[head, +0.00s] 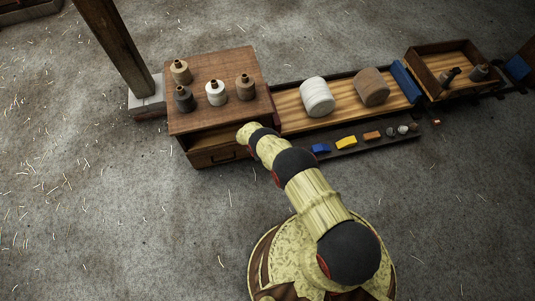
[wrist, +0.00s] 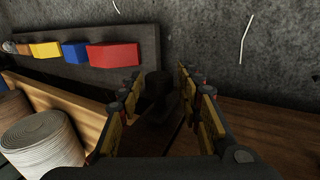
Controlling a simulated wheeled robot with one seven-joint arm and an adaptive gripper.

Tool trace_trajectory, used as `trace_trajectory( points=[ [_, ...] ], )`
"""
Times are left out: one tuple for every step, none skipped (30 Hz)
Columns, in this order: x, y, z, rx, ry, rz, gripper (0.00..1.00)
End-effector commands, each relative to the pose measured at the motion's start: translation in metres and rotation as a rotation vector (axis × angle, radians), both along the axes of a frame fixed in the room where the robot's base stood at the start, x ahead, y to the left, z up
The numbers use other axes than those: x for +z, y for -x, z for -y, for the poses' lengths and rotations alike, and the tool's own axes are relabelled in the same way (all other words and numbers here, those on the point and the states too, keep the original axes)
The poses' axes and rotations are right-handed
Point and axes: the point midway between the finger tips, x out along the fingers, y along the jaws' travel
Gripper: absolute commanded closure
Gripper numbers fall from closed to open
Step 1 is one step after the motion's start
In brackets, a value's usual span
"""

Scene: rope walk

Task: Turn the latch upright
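In the wrist view my gripper (wrist: 160,92) is open, one finger on each side of the picture's middle. A dark piece with a rounded top (wrist: 158,82), seemingly the latch, shows in the gap between the fingertips. It is in deep shade, so I cannot tell its tilt or whether a finger touches it. In the head view my arm reaches to the right front corner of the wooden cabinet (head: 185,125). My gripper and the latch are hidden there behind the arm.
To the right are a white rope coil (head: 317,97), a brown coil (head: 371,87) and a rail with coloured blocks (head: 346,142). A post (head: 115,45) stands behind left.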

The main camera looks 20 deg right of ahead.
Motion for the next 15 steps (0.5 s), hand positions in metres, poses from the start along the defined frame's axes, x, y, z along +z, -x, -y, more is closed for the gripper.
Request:
trace_trajectory(
  points=[
    [0.0004, -0.0006, 0.0000, 0.000, 0.000, 0.001, 0.60],
    [0.0005, -0.0007, 0.0001, 0.000, 0.000, 0.001, 0.58],
    [0.0006, -0.0009, 0.0001, 0.000, 0.000, 0.001, 0.56],
    [0.0006, -0.0009, 0.0002, 0.000, 0.000, 0.001, 0.56],
    [0.0007, -0.0010, 0.0001, 0.000, 0.000, 0.001, 0.56],
    [0.0008, -0.0011, 0.0002, 0.000, 0.000, 0.001, 0.56],
    [0.0008, -0.0011, 0.0002, 0.000, 0.000, 0.001, 0.56],
    [0.0008, -0.0011, 0.0002, 0.000, 0.000, 0.001, 0.56],
    [0.0008, -0.0012, 0.0002, 0.000, 0.000, 0.001, 0.56],
    [0.0009, -0.0012, 0.0003, 0.000, 0.000, 0.001, 0.56],
    [0.0011, -0.0013, 0.0002, 0.000, 0.000, 0.001, 0.56],
    [0.0015, -0.0015, 0.0000, 0.000, 0.000, 0.002, 0.56],
    [0.0022, -0.0017, -0.0004, 0.000, -0.001, 0.002, 0.56],
    [0.0032, -0.0020, -0.0009, 0.000, -0.001, 0.002, 0.56],
    [0.0053, -0.0028, -0.0019, 0.000, -0.001, 0.003, 0.56]
  ],
)
